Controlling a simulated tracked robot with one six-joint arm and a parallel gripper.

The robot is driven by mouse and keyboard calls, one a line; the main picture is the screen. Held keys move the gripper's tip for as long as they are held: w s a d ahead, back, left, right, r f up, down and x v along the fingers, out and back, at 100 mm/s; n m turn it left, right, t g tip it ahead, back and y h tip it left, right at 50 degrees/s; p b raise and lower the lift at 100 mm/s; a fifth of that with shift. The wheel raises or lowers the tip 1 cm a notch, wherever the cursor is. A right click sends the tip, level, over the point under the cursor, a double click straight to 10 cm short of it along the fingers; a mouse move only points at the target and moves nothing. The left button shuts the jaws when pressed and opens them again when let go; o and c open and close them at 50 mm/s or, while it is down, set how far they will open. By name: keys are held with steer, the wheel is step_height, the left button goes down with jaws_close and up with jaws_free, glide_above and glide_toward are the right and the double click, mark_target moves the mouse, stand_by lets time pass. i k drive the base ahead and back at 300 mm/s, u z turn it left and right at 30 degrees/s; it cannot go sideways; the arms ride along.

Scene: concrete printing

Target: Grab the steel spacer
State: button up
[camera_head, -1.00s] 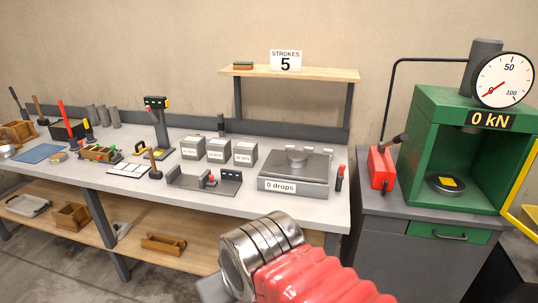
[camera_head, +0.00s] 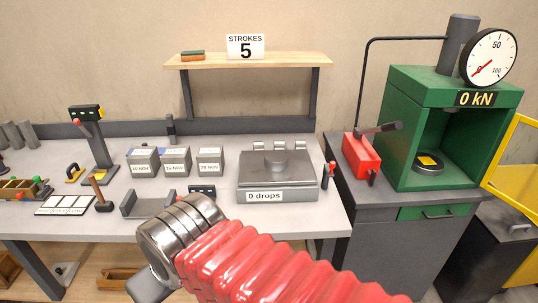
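A round dark steel disc with a yellow label (camera_head: 428,165) lies flat inside the open green press (camera_head: 398,150) at the right; it may be the steel spacer, but the label is too small to read. My arm, with red bellows and silver rings, reaches in from the bottom right, in front of the workbench. A grey part of my gripper (camera_head: 150,285) shows below the rings; its fingertips are hidden. The arm's end is well to the left of the press and apart from the disc. I see nothing held.
The grey workbench (camera_head: 95,222) carries labelled cubes (camera_head: 176,162), a drop table (camera_head: 277,192) and hand tools. A red pump with a lever (camera_head: 361,155) stands left of the press. A yellow guard frame (camera_head: 513,170) is at the press's right. The press opening is clear above the disc.

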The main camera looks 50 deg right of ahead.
mark_target(275, 160)
steer(key=z, duration=0.45)
steer(key=i, duration=1)
steer(key=z, duration=0.65)
